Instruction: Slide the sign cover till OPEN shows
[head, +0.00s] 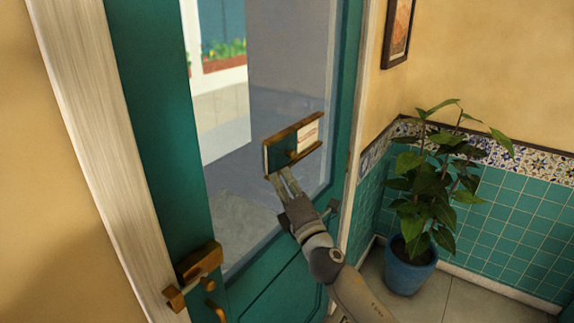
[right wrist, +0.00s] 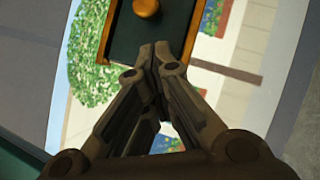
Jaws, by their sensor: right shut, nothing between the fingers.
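The sign (head: 307,148) hangs on the door's glass, with wooden rails along its top and bottom. Its dark green cover (head: 276,153) sits over the left part, with a small round knob (head: 291,154). The right part shows a white panel (head: 308,131) with reddish lettering too small to read. My right gripper (head: 279,176) is shut and empty, just below the sign's left end. In the right wrist view, its fingertips (right wrist: 162,50) overlap the end of the green cover (right wrist: 150,27), with the knob (right wrist: 146,8) beyond them. I cannot tell whether they touch. My left gripper is out of view.
The teal door (head: 150,110) has a brass handle and lock (head: 199,262) at its lower left. A potted plant (head: 410,262) stands on the floor to the right of my right arm, by the tiled wall. A framed picture (head: 398,30) hangs above.

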